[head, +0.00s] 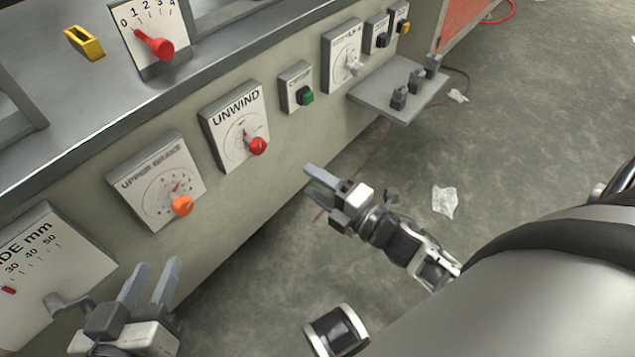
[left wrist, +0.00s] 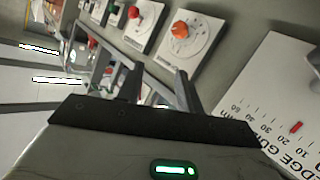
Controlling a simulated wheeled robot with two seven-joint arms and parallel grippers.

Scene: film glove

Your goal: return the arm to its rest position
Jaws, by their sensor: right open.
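My left gripper (head: 152,276) is at the bottom left of the head view, in front of the panel below the UPPER BRAKE dial. Its two fingers are apart with nothing between them; the left wrist view also shows them apart (left wrist: 158,82). My right gripper (head: 314,181) is near the middle of the head view, over the floor in front of the panel, its fingers pointing up and left. It is open and I see nothing held in it.
The machine panel carries the UPPER BRAKE dial (head: 160,185) with an orange knob (head: 183,206), the UNWIND dial (head: 230,118) with a red knob (head: 257,146), and a green switch (head: 306,97). A shelf (head: 400,108) juts out. Open floor with crumpled film (head: 445,202) lies right.

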